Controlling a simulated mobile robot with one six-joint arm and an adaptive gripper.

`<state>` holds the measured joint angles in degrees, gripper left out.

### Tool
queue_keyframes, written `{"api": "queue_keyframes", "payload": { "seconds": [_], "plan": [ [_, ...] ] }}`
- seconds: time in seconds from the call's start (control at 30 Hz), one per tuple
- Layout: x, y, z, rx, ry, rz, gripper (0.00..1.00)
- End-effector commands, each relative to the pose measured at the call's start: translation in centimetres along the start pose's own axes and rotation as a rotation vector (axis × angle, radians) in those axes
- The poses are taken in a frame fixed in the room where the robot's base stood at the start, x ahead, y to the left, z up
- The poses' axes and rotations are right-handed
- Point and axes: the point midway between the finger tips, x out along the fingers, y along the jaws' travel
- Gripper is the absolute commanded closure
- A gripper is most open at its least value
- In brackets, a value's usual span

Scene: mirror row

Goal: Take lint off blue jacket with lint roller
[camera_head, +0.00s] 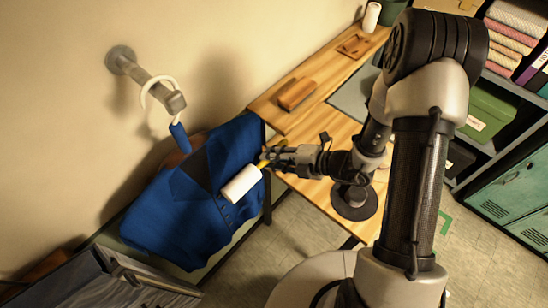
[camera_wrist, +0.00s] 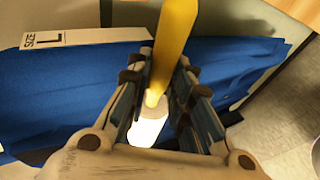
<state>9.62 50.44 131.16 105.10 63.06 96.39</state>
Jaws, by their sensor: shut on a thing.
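The blue jacket (camera_head: 165,222) hangs from a white hook-shaped hanger on a wall peg at the left. The lint roller (camera_head: 241,184) has a white cylinder and a yellow handle. My gripper (camera_head: 272,157) is shut on the yellow handle, at the jacket's right side. The white cylinder lies over the jacket's front in the head view; I cannot tell whether it touches. No lint can be made out.
The wall peg (camera_head: 150,78) juts out above the jacket. A wooden bench (camera_head: 318,135) with a brown block (camera_head: 297,94) stands to the right. Shelves with a green box (camera_head: 486,113) and teal lockers (camera_head: 510,190) are at far right. A size label (camera_wrist: 85,38) shows near the cloth.

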Motion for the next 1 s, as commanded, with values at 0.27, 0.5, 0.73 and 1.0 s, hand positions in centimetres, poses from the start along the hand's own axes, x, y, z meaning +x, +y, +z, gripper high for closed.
{"api": "queue_keyframes", "payload": {
  "seconds": [0.27,0.5,0.73,1.0],
  "plan": [
    [0.8,-1.5,0.3,-0.001,-0.002,0.003,1.00],
    [1.1,-2.2,0.4,-0.002,-0.001,0.002,1.00],
    [1.8,-3.6,0.5,-0.003,0.000,0.002,1.00],
    [2.1,-4.2,0.6,-0.004,0.000,0.002,1.00]
  ]
}}
